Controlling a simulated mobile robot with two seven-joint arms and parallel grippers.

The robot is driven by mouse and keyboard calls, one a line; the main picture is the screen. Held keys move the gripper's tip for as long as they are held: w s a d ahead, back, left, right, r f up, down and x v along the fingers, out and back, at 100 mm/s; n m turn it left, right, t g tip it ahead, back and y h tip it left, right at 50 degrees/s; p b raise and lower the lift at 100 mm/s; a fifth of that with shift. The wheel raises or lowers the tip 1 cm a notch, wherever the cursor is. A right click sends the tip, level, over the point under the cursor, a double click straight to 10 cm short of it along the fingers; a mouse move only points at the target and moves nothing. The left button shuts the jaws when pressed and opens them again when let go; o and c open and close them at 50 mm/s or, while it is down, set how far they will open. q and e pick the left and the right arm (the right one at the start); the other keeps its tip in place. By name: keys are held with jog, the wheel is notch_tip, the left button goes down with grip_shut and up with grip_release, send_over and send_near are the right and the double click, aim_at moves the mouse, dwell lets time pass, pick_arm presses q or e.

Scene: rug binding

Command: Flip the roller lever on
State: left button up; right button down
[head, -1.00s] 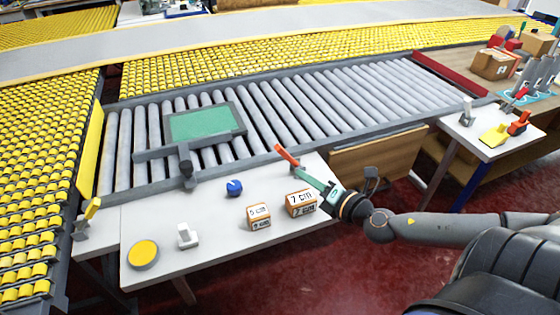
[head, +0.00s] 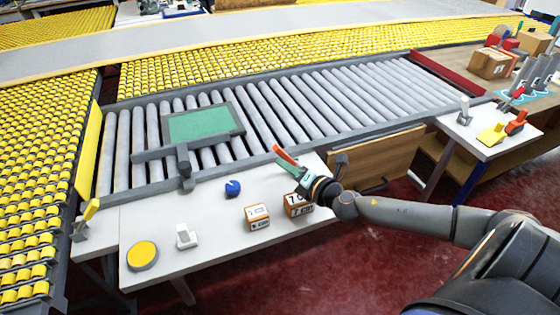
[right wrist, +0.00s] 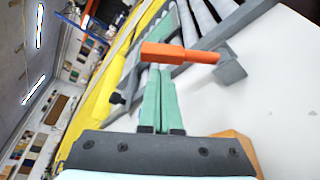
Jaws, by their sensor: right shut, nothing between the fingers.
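The lever with an orange-red handle (head: 286,155) stands at the back edge of the white table, beside the roller conveyor. My right gripper (head: 300,169) has green fingers and is shut and empty. In the right wrist view, its fingertips (right wrist: 159,68) are right at the handle's lower edge; I cannot tell if they touch. My left gripper is not in view.
Two small labelled boxes (head: 257,216) (head: 298,206), a blue knob (head: 233,188), a white rocker switch (head: 186,236) and a yellow button (head: 142,256) are on the white table. A green screen (head: 203,124) stands over the rollers. The table is clear between the knob and lever.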

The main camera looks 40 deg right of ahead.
jog(key=shift+w+f, duration=0.25)
jog(key=shift+w, duration=0.9)
